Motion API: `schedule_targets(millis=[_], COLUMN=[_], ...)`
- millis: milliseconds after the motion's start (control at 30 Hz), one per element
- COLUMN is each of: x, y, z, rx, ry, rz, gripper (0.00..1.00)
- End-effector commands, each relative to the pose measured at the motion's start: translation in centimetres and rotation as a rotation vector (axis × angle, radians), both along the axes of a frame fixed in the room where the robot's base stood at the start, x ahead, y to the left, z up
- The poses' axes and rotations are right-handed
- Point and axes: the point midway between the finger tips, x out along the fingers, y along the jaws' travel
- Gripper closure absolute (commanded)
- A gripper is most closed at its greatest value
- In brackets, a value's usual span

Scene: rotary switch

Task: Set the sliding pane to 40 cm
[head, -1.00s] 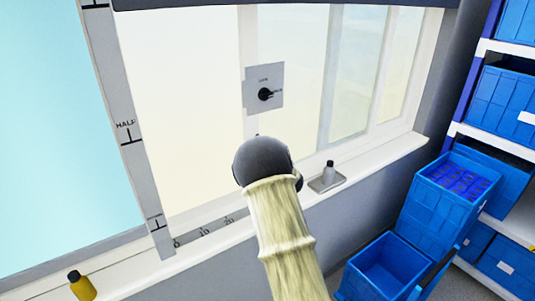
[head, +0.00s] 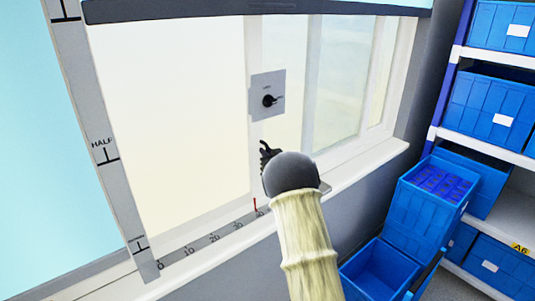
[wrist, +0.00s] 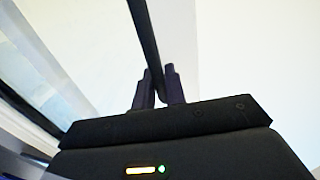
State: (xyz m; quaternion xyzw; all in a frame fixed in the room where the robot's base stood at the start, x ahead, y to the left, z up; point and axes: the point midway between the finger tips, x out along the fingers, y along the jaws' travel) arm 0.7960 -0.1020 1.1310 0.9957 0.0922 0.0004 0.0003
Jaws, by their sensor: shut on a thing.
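The sliding pane's pale upright edge (head: 250,150) stands in the head view, with a grey plate and black lock knob (head: 268,100) on it. A ruler (head: 198,249) runs along the sill, with 0, 10, 20 and 30 readable. A red pointer (head: 255,204) stands beside the mark after 30; that label is too small to read surely. My gripper (head: 266,153) is at the pane's edge below the plate, partly hidden by my wrist. In the wrist view its fingers (wrist: 159,88) are shut on a dark upright bar (wrist: 143,35), apparently the pane's handle.
A dark roller blind edge (head: 250,8) crosses the top. An upright scale marked HALF (head: 103,150) stands at the left. The sill (head: 365,160) continues right. Blue bins (head: 380,268) and a shelf (head: 480,150) stand at the right.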

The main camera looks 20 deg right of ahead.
Motion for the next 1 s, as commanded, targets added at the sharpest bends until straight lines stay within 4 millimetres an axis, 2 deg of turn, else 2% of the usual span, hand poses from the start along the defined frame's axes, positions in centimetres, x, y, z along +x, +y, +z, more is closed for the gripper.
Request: schedule_targets(millis=[367, 533, 667, 1000], x=[-0.1, -1.1, -2.6, -8.3], y=[-0.1, -0.4, -0.7, -1.7], z=[0.0, -0.1, -0.1, -0.2], rx=[0.000, 0.001, 0.001, 0.002], ry=[0.000, 0.001, -0.001, -0.001], rz=[-0.002, -0.003, -0.004, -0.004], gripper=[0.83, 0.83, 0.83, 0.83])
